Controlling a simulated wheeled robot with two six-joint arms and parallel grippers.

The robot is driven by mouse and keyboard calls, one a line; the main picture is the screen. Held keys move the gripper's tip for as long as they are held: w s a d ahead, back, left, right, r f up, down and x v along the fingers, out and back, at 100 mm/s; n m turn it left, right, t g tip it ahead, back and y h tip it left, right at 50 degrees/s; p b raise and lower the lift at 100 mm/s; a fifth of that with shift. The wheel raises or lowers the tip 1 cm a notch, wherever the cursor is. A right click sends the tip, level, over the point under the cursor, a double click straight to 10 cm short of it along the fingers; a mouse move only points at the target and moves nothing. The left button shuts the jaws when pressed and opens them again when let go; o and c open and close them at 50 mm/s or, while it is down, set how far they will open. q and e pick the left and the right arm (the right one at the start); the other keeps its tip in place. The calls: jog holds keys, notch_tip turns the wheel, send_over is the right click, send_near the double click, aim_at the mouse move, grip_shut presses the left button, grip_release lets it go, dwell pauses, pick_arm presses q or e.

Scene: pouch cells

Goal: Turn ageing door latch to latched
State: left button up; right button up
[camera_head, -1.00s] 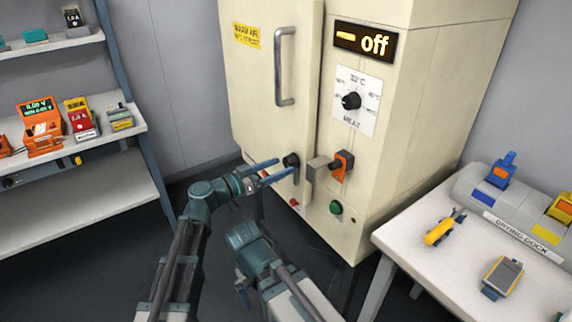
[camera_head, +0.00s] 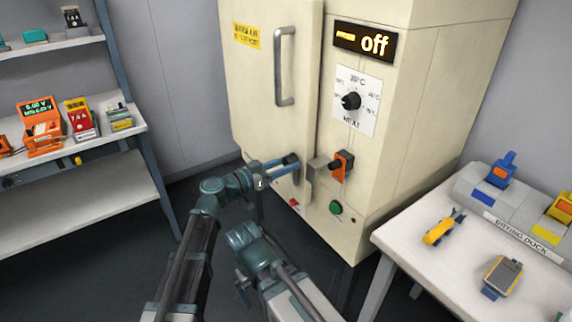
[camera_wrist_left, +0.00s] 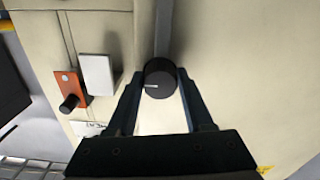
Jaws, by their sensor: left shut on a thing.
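The cream ageing cabinet's door (camera_head: 262,105) looks closed, with a grey bar handle. The latch is a round black knob (camera_head: 292,160) low on the door's right side. My left gripper (camera_head: 282,167) is shut on this knob. In the left wrist view, the black knob (camera_wrist_left: 159,76) sits between the two fingers, and a short white mark on its face lies roughly across the picture. A grey catch block (camera_head: 318,166) sits just right of the knob. My right arm is low in the middle, and its jaws are not clear.
An orange switch (camera_head: 342,165) is right of the catch block, with a green button (camera_head: 335,208) and a red one (camera_head: 294,203) below. A dial (camera_head: 351,101) and a display reading off (camera_head: 365,40) are above. A white table (camera_head: 400,240) stands at right, a shelf (camera_head: 80,140) at left.

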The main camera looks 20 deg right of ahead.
pick_arm(q)
grip_shut()
jog(key=shift+n, duration=0.3)
jog(key=n, duration=0.3)
jog(key=shift+n, duration=0.4)
jog(key=n, duration=0.4)
jog(key=shift+n, duration=0.3)
jog(key=n, duration=0.8)
jog(key=shift+n, duration=0.6)
